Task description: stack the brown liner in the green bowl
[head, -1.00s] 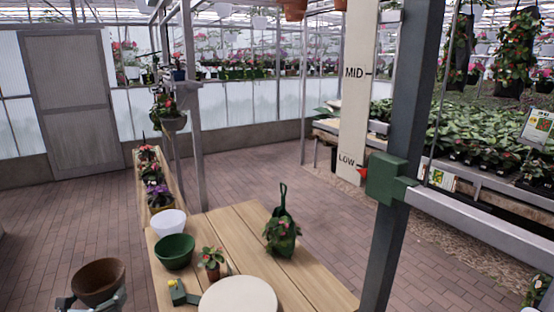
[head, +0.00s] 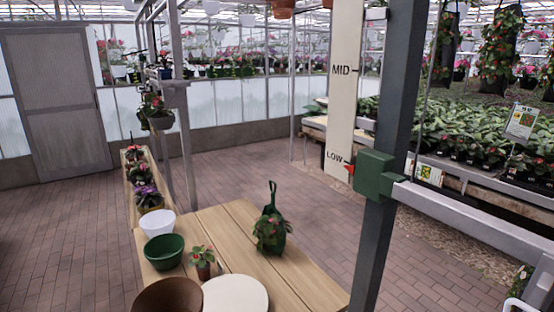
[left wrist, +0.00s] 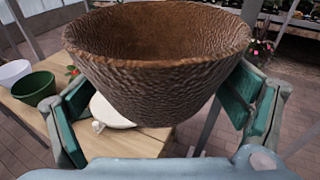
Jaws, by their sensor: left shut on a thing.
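The brown liner (head: 167,297) is a rough-textured, round, tapered pot at the bottom edge of the head view, partly cut off. It fills the upper middle of the left wrist view (left wrist: 155,60), with its open mouth up. My left gripper (left wrist: 162,92) is shut on the liner, with a green-padded finger on each side. The gripper does not show in the head view. The green bowl (head: 164,251) stands upright on the wooden table, beyond the liner, and looks empty. It also shows in the left wrist view (left wrist: 34,88). My right gripper is not in view.
A white bowl (head: 158,223) stands just behind the green bowl. A small potted plant (head: 202,262) is to its right, and a round cream disc (head: 235,296) lies in front. A leafy plant with a green handle (head: 271,232) stands farther right. A dark post (head: 385,150) rises at the right.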

